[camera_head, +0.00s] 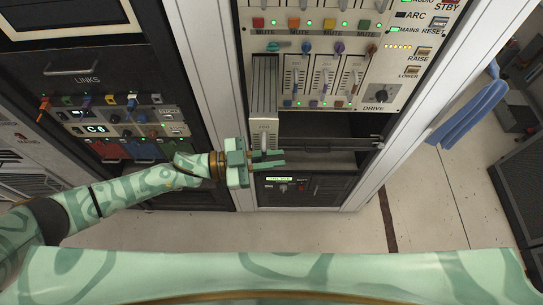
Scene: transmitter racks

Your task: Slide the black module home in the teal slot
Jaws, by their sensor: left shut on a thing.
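A tall, narrow module (264,108) stands in the leftmost bay of the centre rack. Its visible faces look grey rather than black, and its front end juts out of the rack toward me. A small teal marker or lever (277,46) sits on the panel above this bay; no other teal marking on the slot is clear. My left gripper (268,159) is at the module's lower front end, shut on it. The fingers and wrist hide the exact grip point and the module's bottom edge. My right gripper is out of view.
Right of the module is an open, dark bay with a metal rail (325,145). A lit unit (300,189) sits below.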

